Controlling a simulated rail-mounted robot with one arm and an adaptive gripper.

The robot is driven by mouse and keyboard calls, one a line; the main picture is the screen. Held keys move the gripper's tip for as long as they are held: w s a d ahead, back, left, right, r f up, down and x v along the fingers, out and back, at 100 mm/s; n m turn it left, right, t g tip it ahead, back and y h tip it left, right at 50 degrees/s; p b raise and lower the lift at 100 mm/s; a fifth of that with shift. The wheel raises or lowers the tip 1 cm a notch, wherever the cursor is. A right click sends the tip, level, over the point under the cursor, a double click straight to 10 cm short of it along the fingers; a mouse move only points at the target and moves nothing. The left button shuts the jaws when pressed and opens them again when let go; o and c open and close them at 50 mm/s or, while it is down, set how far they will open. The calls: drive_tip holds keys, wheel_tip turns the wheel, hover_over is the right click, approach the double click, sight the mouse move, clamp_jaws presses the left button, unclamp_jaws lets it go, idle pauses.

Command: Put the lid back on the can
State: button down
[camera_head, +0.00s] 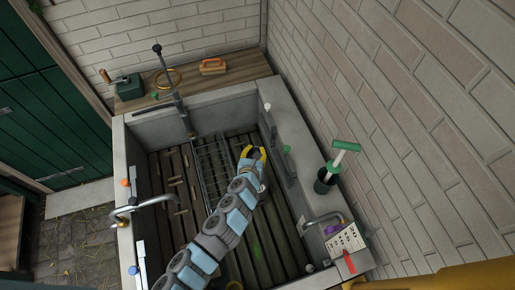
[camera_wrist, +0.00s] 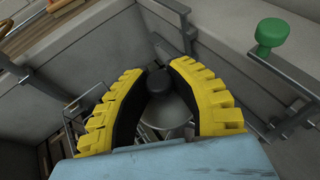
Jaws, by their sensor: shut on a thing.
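My gripper (camera_head: 254,151) is over the right part of the stone trough in the head view. In the wrist view its two yellow fingers (camera_wrist: 158,72) curve in around a dark round knob (camera_wrist: 157,83). The knob tops a grey round lid (camera_wrist: 172,112), partly hidden by the fingers and my wrist. The gripper is shut on the lid by this knob. Metal parts show below the lid, but I cannot tell whether they belong to the can. The lid is too small or hidden to make out in the head view, and I cannot clearly identify the can there.
The trough (camera_head: 122,165) has a slatted floor and a wire rack (camera_head: 210,165) left of my gripper. A green knob (camera_wrist: 270,32) stands on the right wall in the wrist view. A green-handled tool (camera_head: 345,146), a tap (camera_head: 140,203) and a white card (camera_head: 345,240) line the edges.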

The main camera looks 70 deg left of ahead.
wheel_tip(320, 180, down, 15)
drive_tip(key=b, duration=1.1)
drive_tip(key=shift+w+f+b, duration=0.1)
drive_tip(key=shift+b, duration=0.3)
idle(1.0)
drive_tip(key=shift+w+a+f+b, duration=0.1)
drive_tip(key=shift+a+f+b, duration=0.1)
drive_tip(key=shift+f+b, duration=0.65)
drive_tip(key=shift+f, duration=0.15)
drive_tip(key=shift+f+b, duration=0.55)
drive_tip(key=shift+f, duration=0.1)
drive_tip(key=shift+f, duration=0.15)
drive_tip(key=shift+f+b, duration=0.25)
drive_tip(key=shift+b, duration=0.15)
idle(0.3)
